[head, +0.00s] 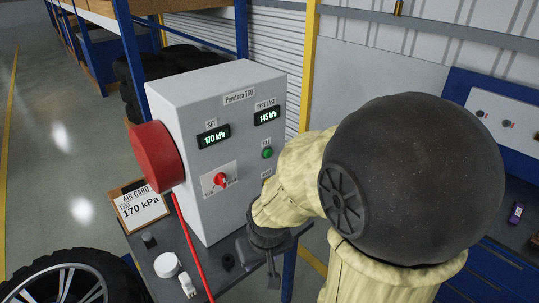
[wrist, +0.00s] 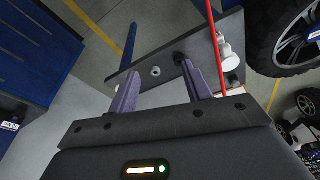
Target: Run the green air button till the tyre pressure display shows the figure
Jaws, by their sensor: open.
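The grey air station box, labelled Pentora 160 (head: 200,105), stands on a small dark table. Its SET display (head: 213,136) reads 170 kPa. Its TYRE LAST display (head: 267,116) reads 145 kPa. The green button (head: 267,153) is on the box's front, below the TYRE LAST display. A red selector knob (head: 220,180) sits on a white plate to its left. The air card (head: 141,206) reads 170 kPa. My gripper (wrist: 158,80) is open and empty, pointing down over the small table, below and apart from the green button. The fingertips are largely hidden in the head view.
A red hose reel (head: 157,157) is on the box's left side, and its red hose (head: 190,240) hangs down across the table edge. A white cup-like item (head: 167,265) stands on the table (wrist: 190,52). A tyre (head: 65,275) is at lower left.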

